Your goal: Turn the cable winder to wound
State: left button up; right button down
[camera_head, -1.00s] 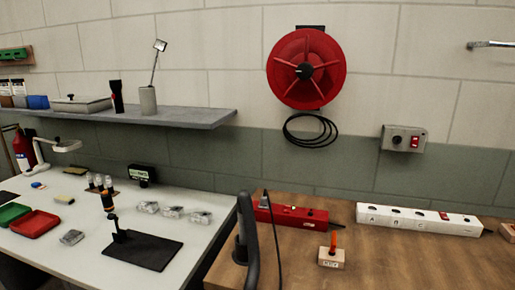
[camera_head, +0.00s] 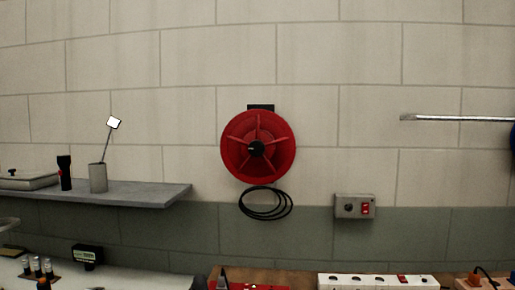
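The cable winder (camera_head: 270,129) is a round red reel with raised spokes and a black centre hub (camera_head: 256,149). It hangs on the light block wall from a dark bracket, near the middle of the head view. A loose black cable (camera_head: 265,204) hangs in several loops just below it. Neither of my grippers shows in the head view.
A grey control box (camera_head: 354,206) with a red switch is on the wall right of the cable. A grey shelf (camera_head: 150,194) at left holds a cup with an inspection mirror. A white power strip (camera_head: 375,282) lies on the bench below. The wall around the reel is clear.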

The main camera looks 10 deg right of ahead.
aim_at(256, 147)
jog(key=i+j+z, duration=0.15)
jog(key=z, duration=0.2)
jog(key=i+j+z, duration=0.1)
jog(key=z, duration=0.25)
jog(key=i+j+z, duration=0.1)
jog(key=j+z, duration=0.25)
